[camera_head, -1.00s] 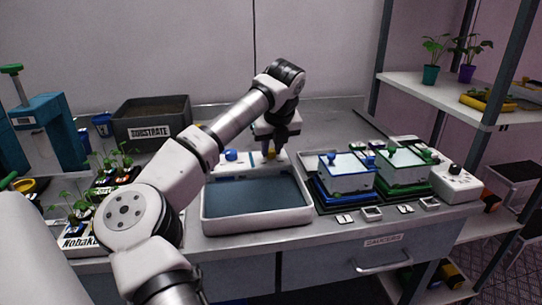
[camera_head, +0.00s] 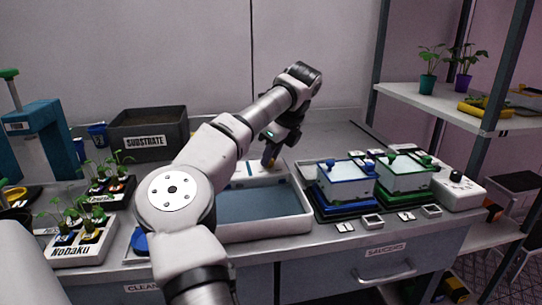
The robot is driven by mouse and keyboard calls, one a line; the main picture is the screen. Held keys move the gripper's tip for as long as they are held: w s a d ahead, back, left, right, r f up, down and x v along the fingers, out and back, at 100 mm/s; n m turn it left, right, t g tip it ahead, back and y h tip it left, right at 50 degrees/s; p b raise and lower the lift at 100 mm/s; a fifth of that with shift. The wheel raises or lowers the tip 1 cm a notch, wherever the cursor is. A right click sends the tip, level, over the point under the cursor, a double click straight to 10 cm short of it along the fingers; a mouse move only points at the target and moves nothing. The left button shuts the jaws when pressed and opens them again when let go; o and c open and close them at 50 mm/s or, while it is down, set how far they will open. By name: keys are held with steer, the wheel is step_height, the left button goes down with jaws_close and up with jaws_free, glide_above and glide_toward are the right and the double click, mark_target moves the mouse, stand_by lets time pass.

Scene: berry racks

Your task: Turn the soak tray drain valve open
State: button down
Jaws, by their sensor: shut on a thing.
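The white soak tray (camera_head: 304,203), with blue-grey water in it, sits on the bench just right of my arm. My arm hides its left side. A white panel (camera_head: 243,172) with a blue mark runs along the tray's back edge. My gripper (camera_head: 270,161) points down at this panel and is shut on a small yellow-orange piece, which looks like the drain valve handle (camera_head: 267,162). The handle's turn angle is too small to read.
Blue and green lidded boxes (camera_head: 345,173) stand right of the tray, with a white knobbed box (camera_head: 456,192) beyond. Left are seedling trays (camera_head: 80,252) and the substrate bin (camera_head: 180,130). A shelf rack (camera_head: 450,108) rises at right.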

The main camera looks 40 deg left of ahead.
stand_by(0.4)
steer(key=c, duration=1.3)
jaws_free()
steer(key=shift+o, duration=0.2)
steer(key=v, duration=1.3)
steer(key=shift+r+p, duration=0.3)
steer(key=shift+r, duration=0.1)
steer(key=shift+d, duration=0.1)
